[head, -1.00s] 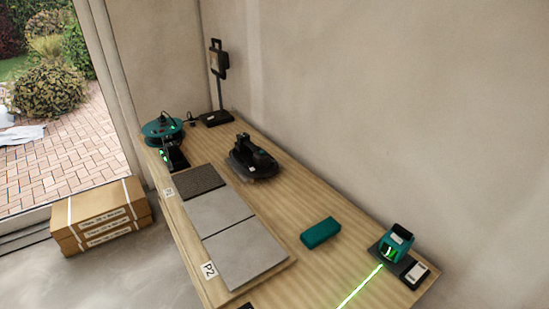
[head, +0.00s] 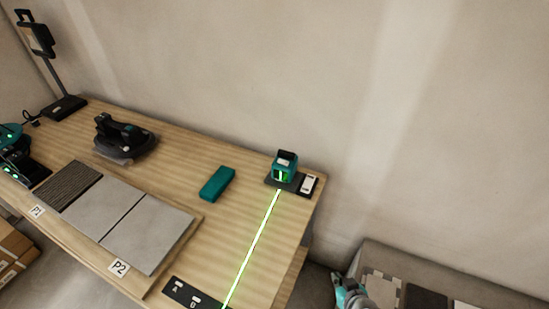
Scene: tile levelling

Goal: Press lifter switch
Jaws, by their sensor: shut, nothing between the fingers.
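The black tile lifter (head: 122,138) stands on the left part of the wooden workbench, behind the row of tiles. It has an arched handle on top and a broad base. Its switch is too small to make out. What looks like my gripper (head: 340,285), teal and dark grey, shows at the bottom edge right of the bench, partly cut off. It is shut and empty, far from the lifter and touching nothing that I can see.
Tiles lie on a board (head: 190,238) along the bench front. A teal box (head: 217,184) and a laser level (head: 285,166) casting a green line stand right of the lifter. A lamp (head: 35,40) is at far left. A lower surface (head: 405,262) stands at right.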

